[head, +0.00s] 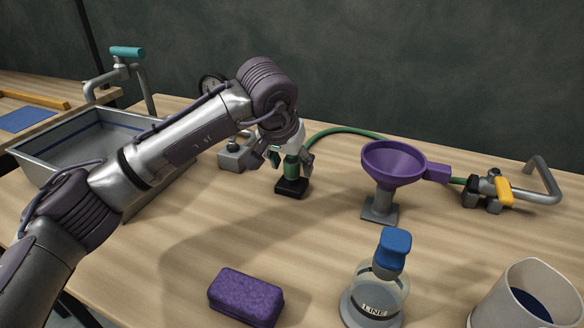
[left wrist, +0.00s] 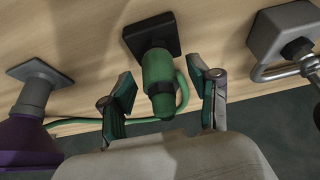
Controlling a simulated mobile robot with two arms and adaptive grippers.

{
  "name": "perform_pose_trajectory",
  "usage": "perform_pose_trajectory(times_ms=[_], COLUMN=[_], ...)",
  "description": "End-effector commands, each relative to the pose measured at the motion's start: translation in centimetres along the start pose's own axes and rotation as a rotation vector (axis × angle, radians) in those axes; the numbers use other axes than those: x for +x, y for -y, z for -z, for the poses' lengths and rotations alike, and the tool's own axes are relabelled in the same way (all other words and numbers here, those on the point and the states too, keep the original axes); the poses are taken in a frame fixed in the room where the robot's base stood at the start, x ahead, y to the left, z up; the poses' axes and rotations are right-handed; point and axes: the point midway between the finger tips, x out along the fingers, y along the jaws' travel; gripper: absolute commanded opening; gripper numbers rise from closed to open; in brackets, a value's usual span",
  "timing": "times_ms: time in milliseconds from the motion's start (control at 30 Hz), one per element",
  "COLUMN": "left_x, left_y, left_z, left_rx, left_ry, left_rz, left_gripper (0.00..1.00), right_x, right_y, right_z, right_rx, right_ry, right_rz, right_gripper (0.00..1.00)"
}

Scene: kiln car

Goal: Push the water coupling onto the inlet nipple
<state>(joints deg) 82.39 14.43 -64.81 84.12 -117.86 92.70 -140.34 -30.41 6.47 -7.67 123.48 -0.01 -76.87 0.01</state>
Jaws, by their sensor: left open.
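The green water coupling (head: 291,168) stands upright on a small black base (head: 291,188), with a green hose (head: 345,133) running behind it. It also shows in the left wrist view (left wrist: 158,80). My left gripper (head: 288,158) is open above and around the coupling, one finger on each side. In the left wrist view, gaps show between the coupling and both fingers (left wrist: 165,93). A grey block (head: 236,156) stands left of the coupling; a dark stub (left wrist: 298,48) on it looks like the inlet nipple. My right gripper is out of view.
A purple funnel (head: 393,163) on a grey stand is right of the coupling. A valve with a yellow lever (head: 504,191) is at the right. A purple sponge (head: 246,296), a blue-capped flask (head: 375,295) and a beige cup (head: 520,296) stand in front. A metal sink (head: 60,159) is left.

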Motion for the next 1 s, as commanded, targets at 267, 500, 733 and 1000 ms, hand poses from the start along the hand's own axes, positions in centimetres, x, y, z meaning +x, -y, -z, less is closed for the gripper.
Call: perform_pose_trajectory(times_ms=[267, 500, 733, 1000], left_x=[0.00, -0.02, -0.03, -0.05], left_y=[-0.01, 0.00, 0.01, 0.02], left_z=[0.02, 0.02, 0.05, 0.04], left_rx=[0.000, 0.000, 0.000, 0.000], left_ry=[0.000, 0.000, -0.002, -0.001], left_rz=[0.000, 0.000, 0.001, 0.001], left_gripper=[0.61, 0.61, 0.61, 0.61], right_x=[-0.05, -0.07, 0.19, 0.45], right_y=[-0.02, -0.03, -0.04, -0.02], right_z=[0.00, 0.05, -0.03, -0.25], right_rx=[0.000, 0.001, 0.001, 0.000], right_ry=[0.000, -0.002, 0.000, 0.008], right_rz=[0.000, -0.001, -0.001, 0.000], right_gripper=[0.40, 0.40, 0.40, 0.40])
